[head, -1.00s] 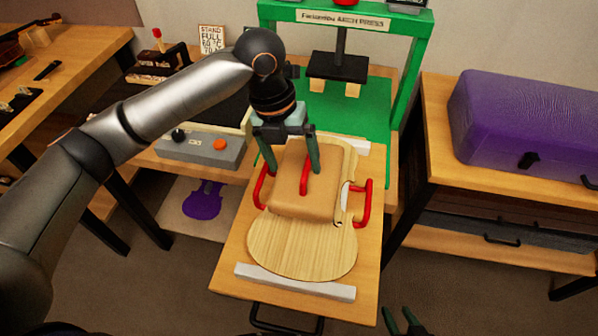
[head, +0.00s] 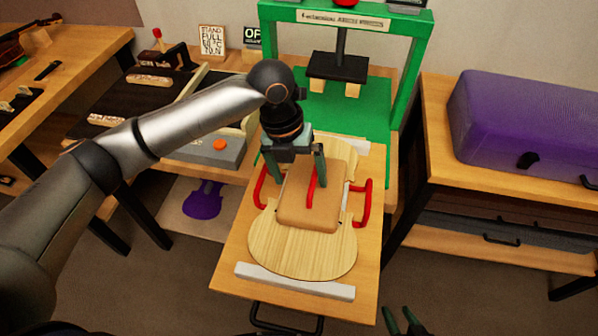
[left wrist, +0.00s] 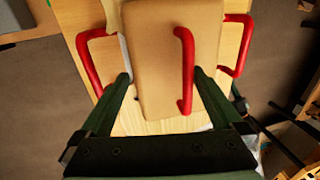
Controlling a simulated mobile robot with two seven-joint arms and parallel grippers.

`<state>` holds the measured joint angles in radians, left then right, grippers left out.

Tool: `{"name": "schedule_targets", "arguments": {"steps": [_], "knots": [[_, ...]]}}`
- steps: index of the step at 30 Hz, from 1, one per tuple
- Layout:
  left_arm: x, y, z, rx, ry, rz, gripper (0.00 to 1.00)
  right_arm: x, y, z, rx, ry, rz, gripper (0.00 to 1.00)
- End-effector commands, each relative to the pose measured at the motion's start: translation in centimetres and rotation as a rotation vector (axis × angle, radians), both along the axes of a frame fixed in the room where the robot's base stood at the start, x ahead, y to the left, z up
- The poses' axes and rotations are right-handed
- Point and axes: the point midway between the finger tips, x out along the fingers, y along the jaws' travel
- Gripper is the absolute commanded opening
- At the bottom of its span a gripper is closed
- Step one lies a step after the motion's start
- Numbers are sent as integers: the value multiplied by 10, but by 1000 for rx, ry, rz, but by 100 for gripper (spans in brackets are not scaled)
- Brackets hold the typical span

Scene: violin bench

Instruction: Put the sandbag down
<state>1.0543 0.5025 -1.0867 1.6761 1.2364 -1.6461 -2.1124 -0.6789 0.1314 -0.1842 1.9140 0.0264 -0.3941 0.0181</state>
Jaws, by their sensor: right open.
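The sandbag (head: 296,205) is a tan padded block with a red handle on its top face. It is over the pale violin plate (head: 300,253), covering its middle; I cannot tell whether they touch. My left gripper (head: 298,178) is at the bag's far end and holds it, its fingers well apart. In the left wrist view the red handle (left wrist: 186,65) lies between the fingers (left wrist: 161,76), close to the right one, and the bag (left wrist: 152,50) fills the top middle. My right gripper (head: 403,321) is open and empty at the bottom edge.
Red handles (head: 364,203) flank the plate, and a white bar (head: 295,281) lies in front of it. A green press (head: 414,65) stands behind. A purple case (head: 525,130) is on the right bench. A grey box with an orange button (head: 219,145) is to the left.

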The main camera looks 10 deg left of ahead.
Motion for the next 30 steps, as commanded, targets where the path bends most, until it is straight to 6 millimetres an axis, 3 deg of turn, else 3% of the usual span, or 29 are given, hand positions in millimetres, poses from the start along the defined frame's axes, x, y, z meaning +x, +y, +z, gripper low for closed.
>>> {"name": "schedule_targets", "arguments": {"steps": [6, 10, 21, 30], "knots": [[0, 0, 1, 0, -1, 0, 100, 0, 0, 0, 0, 0, 0, 46], [1, 2, 13, -1, -3, 1, 100, 0, 0, 0, 0, 0, 0, 46], [1, 16, 87, -2, -4, 0, 100, 0, 0, 2, 0, 0, 0, 46], [0, 22, 118, -1, -1, 1, 100, 0, 0, 3, 0, 0, 0, 46]]}}
